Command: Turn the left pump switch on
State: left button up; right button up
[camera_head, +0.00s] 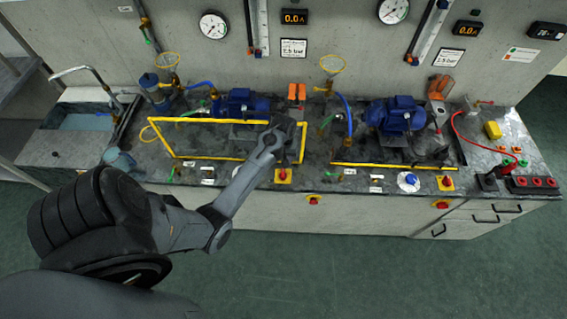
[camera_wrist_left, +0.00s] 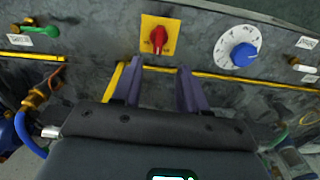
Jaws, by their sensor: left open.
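The left pump switch is a red knob on a yellow square plate (camera_head: 283,176), on the bench top near its front edge, in front of the left blue pump (camera_head: 241,103). In the left wrist view the red knob (camera_wrist_left: 158,39) shows upper middle, just beyond the fingertips. My left gripper (camera_head: 290,130) is over the bench behind the switch, fingers hard to make out in the head view. The wrist view shows its two fingers (camera_wrist_left: 160,70) apart, with nothing between them and not around the knob. My right gripper is not in view.
A white dial with a blue knob (camera_wrist_left: 238,48) is beside the switch; my arm hides it in the head view. Yellow rails (camera_head: 193,159) border the pump area. A similar red switch (camera_head: 445,183) belongs to the right pump (camera_head: 395,114). Another red-yellow switch (camera_head: 313,199) sits on the front face.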

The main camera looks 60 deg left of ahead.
aim_at(283, 173)
pick_arm(q)
notch_tip(283, 173, down, 10)
jog(key=shift+w+a+f+b, duration=0.1)
jog(key=shift+a+f+b, duration=0.05)
jog(key=shift+b, duration=0.25)
dwell(0.3)
grip_shut()
